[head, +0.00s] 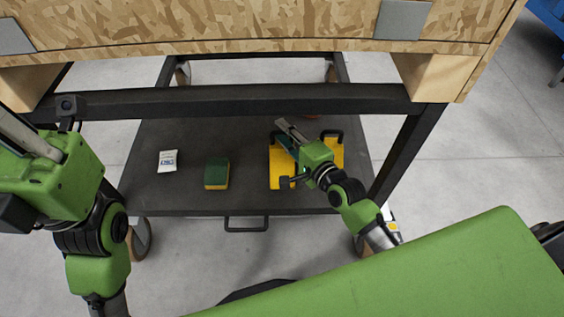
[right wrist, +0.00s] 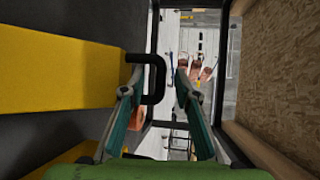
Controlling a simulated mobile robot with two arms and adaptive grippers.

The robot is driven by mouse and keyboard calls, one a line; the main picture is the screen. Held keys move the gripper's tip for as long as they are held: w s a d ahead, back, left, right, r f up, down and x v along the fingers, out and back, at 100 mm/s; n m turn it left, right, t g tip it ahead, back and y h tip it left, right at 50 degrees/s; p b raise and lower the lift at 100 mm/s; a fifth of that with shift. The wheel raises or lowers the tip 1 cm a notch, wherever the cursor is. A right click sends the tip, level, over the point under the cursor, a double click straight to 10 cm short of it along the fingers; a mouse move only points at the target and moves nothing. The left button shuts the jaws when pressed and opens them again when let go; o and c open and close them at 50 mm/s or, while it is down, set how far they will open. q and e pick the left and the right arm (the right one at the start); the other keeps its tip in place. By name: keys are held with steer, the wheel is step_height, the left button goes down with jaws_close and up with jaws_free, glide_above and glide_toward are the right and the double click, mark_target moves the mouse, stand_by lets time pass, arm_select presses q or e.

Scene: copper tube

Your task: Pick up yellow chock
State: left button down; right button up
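Yellow chock surfaces (head: 279,168) lie on the dark lower shelf, partly hidden by my right gripper. More yellow (head: 336,155) shows to the right; I cannot tell whether it is a separate chock. A black handle (head: 332,134) stands at the far right edge. My right gripper (head: 283,127) is over the yellow surfaces. In the right wrist view, its fingers (right wrist: 166,66) are apart, with a black handle (right wrist: 160,86) by the left finger; contact is unclear. A yellow block (right wrist: 60,75) fills the left. My left gripper (head: 28,135) is at the left edge, its fingers unclear.
A green and yellow sponge (head: 216,173) and a white packet (head: 168,161) lie on the shelf (head: 240,145) to the left. A black frame bar (head: 230,101) and a wooden worktop (head: 250,25) are above the shelf. A cart handle (head: 246,226) sticks out at the front.

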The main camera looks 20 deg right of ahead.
steer(key=shift+w+a, duration=0.1)
steer(key=shift+w, duration=0.2)
jaws_close()
steer(key=shift+r, duration=0.2)
